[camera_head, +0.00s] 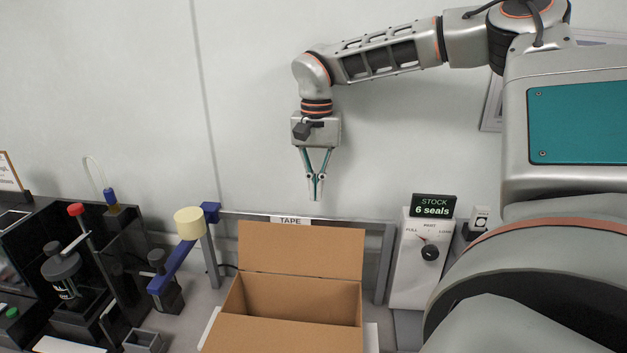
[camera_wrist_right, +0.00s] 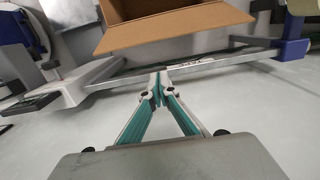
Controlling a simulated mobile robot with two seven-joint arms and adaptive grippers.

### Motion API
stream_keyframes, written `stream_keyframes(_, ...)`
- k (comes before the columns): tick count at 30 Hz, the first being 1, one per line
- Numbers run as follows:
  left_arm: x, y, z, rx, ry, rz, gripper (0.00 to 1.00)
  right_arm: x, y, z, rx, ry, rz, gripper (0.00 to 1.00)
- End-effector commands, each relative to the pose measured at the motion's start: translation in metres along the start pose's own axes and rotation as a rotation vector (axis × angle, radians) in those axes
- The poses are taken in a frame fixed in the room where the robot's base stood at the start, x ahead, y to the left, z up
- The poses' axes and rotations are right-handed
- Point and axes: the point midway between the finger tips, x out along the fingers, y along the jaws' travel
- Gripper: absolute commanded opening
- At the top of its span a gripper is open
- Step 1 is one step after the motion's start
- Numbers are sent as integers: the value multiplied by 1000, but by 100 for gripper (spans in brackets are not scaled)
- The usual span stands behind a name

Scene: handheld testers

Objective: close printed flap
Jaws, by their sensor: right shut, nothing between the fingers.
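An open cardboard box (camera_head: 290,298) stands on the bench at the lower middle of the head view. Its far flap (camera_head: 300,249) stands up, and a near flap (camera_head: 280,337) shows at the bottom edge. I cannot see any print on the flaps. My right gripper (camera_head: 316,196) hangs pointing down above and behind the far flap, in front of the wall, clear of the box. It is shut and empty. In the right wrist view the closed fingertips (camera_wrist_right: 159,92) show below the box (camera_wrist_right: 165,22). My left gripper is not in view.
A metal frame labelled TAPE (camera_head: 290,220) stands behind the box. A blue arm with a cream roll (camera_head: 189,223) is left of it. A white dial unit (camera_head: 424,260) with a "6 seals" display (camera_head: 433,206) stands right. Black fixtures (camera_head: 70,270) fill the left.

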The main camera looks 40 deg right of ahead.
Motion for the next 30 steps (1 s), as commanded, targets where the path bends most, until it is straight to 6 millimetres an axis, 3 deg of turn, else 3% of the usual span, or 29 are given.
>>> stream_keyframes(6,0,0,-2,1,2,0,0,46,0,1,0,-5,1,0)
stream_keyframes(9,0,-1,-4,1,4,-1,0,58,0,4,-2,-2,-2,0)
stream_keyframes(18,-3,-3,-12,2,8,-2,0,44,0,35,0,-1,-2,0)
stream_keyframes(30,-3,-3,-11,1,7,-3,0,44,0,38,1,0,-1,0)
